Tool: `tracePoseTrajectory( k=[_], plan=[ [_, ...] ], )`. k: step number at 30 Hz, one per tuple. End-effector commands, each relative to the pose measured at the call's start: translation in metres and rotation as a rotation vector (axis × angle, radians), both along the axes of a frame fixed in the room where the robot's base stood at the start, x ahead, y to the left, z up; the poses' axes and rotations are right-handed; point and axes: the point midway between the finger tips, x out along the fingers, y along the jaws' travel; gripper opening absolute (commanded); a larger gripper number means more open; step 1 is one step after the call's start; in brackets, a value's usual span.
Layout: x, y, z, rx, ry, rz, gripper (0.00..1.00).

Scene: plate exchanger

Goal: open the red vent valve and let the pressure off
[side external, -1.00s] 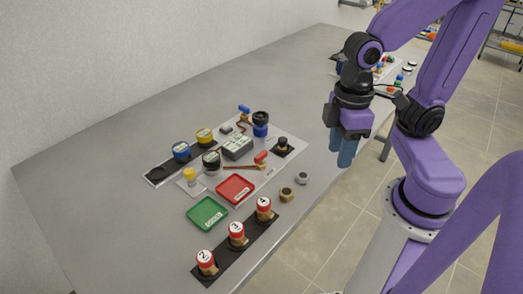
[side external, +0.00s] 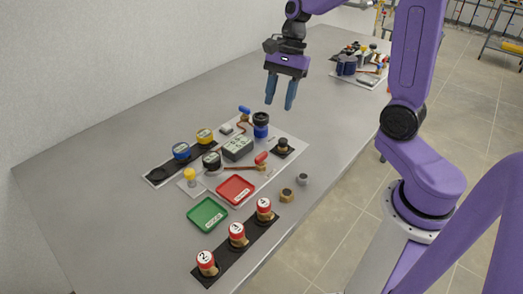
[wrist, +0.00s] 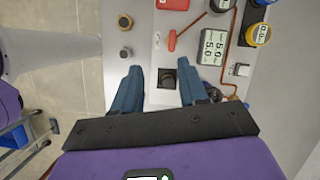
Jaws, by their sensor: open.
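The red vent valve handle (side external: 261,158) sits on a copper pipe on the light board (side external: 290,133), beside the grey gauge box (side external: 238,147). Nothing is touched.
A blue-handled valve (side external: 244,110) and a black-and-blue cylinder (side external: 261,125) stand at the board's far end. The left table is clear.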

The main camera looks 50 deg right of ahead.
Motion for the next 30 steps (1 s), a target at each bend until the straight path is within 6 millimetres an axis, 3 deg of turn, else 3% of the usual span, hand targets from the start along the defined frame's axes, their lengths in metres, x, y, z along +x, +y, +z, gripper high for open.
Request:
tracePoseTrajectory(
  k=[6,13,30],
  plan=[
    [0.019,-0.02,0.001,0.033,0.048,-0.225,0.43],
    [0.021,-0.017,-0.01,0.039,0.057,-0.252,0.43],
    [0.019,0.022,-0.105,0.036,0.059,-0.249,0.43]
  ],
)
